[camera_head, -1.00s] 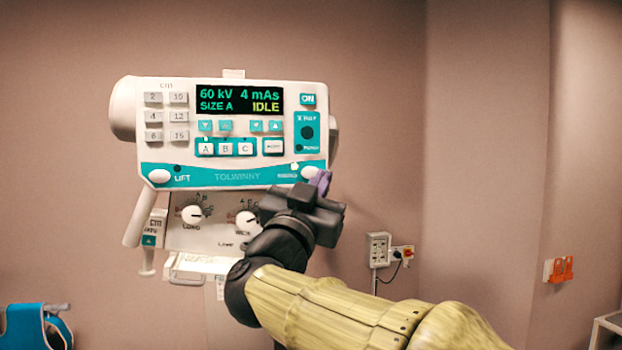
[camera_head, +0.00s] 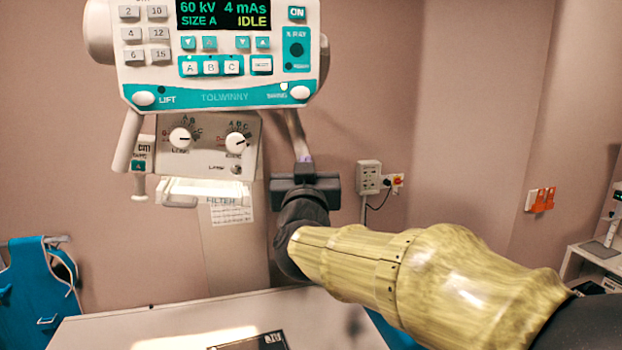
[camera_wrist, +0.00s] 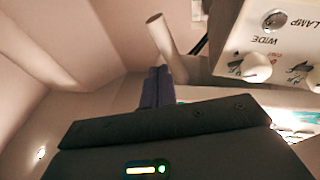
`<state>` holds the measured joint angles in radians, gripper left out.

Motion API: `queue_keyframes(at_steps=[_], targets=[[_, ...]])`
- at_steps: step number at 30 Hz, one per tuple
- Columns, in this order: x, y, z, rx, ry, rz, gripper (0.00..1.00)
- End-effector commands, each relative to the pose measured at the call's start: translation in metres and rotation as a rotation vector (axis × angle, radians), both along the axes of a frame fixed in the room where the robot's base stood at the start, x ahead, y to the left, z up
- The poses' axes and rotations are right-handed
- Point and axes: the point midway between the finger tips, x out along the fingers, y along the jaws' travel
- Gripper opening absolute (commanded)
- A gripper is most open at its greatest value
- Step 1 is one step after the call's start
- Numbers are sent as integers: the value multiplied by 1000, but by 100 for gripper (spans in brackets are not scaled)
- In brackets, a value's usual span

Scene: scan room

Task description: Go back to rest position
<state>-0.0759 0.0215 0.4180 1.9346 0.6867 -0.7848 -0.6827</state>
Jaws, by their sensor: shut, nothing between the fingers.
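My gripper (camera_head: 305,160) is raised in front of the wall, just below and to the right of the X-ray control head (camera_head: 225,97). Its purple fingers (camera_wrist: 156,87) are together and empty in the wrist view. The head's display reads 60 kV, 4 mAs, SIZE A, IDLE. A white handle (camera_head: 296,136) comes down behind the fingertips; I cannot tell how wide the gap is.
The knob panel (camera_head: 210,158) hangs left of my gripper and shows close by at upper right in the wrist view (camera_wrist: 285,45). A white table (camera_head: 110,322) lies below.

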Motion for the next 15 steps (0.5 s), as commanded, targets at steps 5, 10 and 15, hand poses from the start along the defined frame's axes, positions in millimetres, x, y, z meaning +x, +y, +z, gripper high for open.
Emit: queue_keyframes(at_steps=[5,10,15], targets=[[4,-22,-111,-69,319,107,0],[-21,-53,-208,-84,636,145,0],[-70,-91,-292,-68,955,129,0]])
